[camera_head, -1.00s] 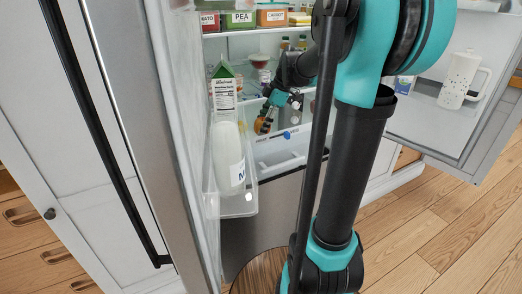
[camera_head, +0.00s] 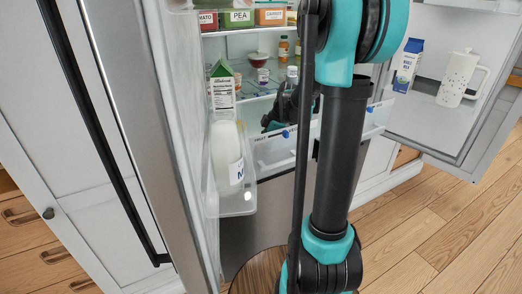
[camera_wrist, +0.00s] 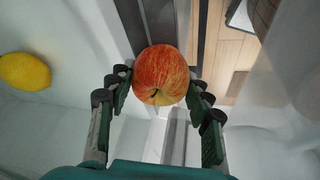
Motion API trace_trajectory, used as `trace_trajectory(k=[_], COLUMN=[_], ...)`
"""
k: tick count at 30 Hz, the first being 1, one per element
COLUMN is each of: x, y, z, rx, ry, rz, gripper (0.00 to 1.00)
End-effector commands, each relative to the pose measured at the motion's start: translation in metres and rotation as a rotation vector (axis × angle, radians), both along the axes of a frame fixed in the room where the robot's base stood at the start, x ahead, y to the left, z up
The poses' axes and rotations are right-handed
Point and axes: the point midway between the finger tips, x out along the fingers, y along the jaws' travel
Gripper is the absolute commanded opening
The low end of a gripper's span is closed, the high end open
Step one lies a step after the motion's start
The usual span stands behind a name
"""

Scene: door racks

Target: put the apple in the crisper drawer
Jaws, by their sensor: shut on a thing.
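The red-and-yellow apple (camera_wrist: 160,75) is between the two fingers of my gripper (camera_wrist: 158,92) in the wrist view, and the gripper is shut on it. In the head view my gripper (camera_head: 270,124) reaches down at the crisper drawer (camera_head: 275,153), behind its front panel. The drawer is a pale bin low in the fridge with a "FRUIT" label. The apple is hidden in the head view. I cannot tell how far it is above the drawer floor.
A lemon (camera_wrist: 25,72) lies at the left in the wrist view. A milk jug (camera_head: 227,158) and a carton (camera_head: 222,92) stand in the left door rack. A white pitcher (camera_head: 461,78) and a milk carton (camera_head: 407,66) stand in the right door. Shelves above hold jars and boxes.

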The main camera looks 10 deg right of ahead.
Motion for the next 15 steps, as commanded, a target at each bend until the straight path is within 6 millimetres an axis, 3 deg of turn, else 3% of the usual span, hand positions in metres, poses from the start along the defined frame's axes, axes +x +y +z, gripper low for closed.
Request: trace_trajectory(k=[5,6,10,15], x=[0.0001,0.0000,0.0000,0.0001], y=[0.0001,0.0001,0.0000,0.0001], z=[-0.0017,-0.0017,-0.0015,-0.0015], rx=[0.000,0.000,0.000,0.000], ry=[0.000,0.000,0.000,0.000], rz=[0.000,0.000,0.000,0.000], gripper=[0.20,0.54,0.70,0.71])
